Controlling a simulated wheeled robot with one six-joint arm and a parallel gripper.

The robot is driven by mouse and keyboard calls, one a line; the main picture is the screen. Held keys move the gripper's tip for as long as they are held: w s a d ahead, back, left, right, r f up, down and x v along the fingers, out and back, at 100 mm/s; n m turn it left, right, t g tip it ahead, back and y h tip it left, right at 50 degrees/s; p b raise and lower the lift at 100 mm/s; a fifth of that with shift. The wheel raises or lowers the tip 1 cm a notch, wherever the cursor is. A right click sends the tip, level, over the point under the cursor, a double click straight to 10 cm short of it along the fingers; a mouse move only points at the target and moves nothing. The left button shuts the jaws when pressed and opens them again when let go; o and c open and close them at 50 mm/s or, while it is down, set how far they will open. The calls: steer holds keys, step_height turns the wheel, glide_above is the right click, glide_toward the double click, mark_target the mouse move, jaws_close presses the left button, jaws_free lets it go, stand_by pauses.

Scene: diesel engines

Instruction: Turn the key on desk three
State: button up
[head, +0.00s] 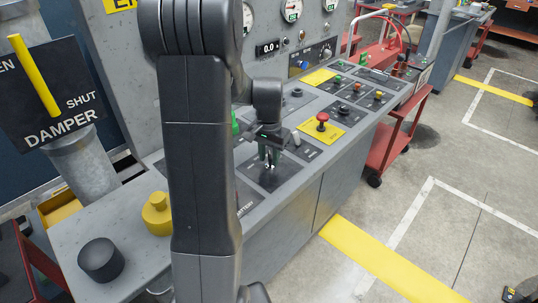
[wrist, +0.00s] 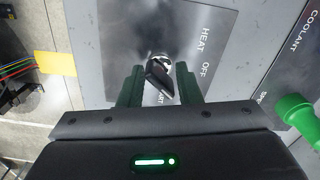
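The key (wrist: 160,80) is a black grip on a silver round lock in a dark plate (wrist: 205,42) lettered HEAT, OFF and a partly hidden word ending in ART. In the wrist view my gripper (wrist: 158,84) is open, with one green finger on each side of the key. A gap shows between the key and each finger. The key's grip sits tilted in the picture. In the head view my gripper (head: 268,155) points down over the dark plate (head: 265,178) on the grey desk (head: 300,185); the fingers largely hide the key there.
A red mushroom button (head: 322,119) on a yellow plate stands right of my gripper. A green knob (wrist: 293,108) is close to the right in the wrist view. A yellow knob (head: 157,214) and black knob (head: 101,260) stand at the desk's near end. A red cart (head: 390,145) stands beyond.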

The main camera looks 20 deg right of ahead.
mark_target(269, 155)
steer(key=shift+r, duration=0.1)
step_height(269, 155, up, 14)
steer(key=shift+f, duration=0.2)
steer(key=shift+f, duration=0.15)
stand_by(0.4)
step_height(269, 155, down, 14)
steer(key=shift+r, duration=0.2)
stand_by(0.4)
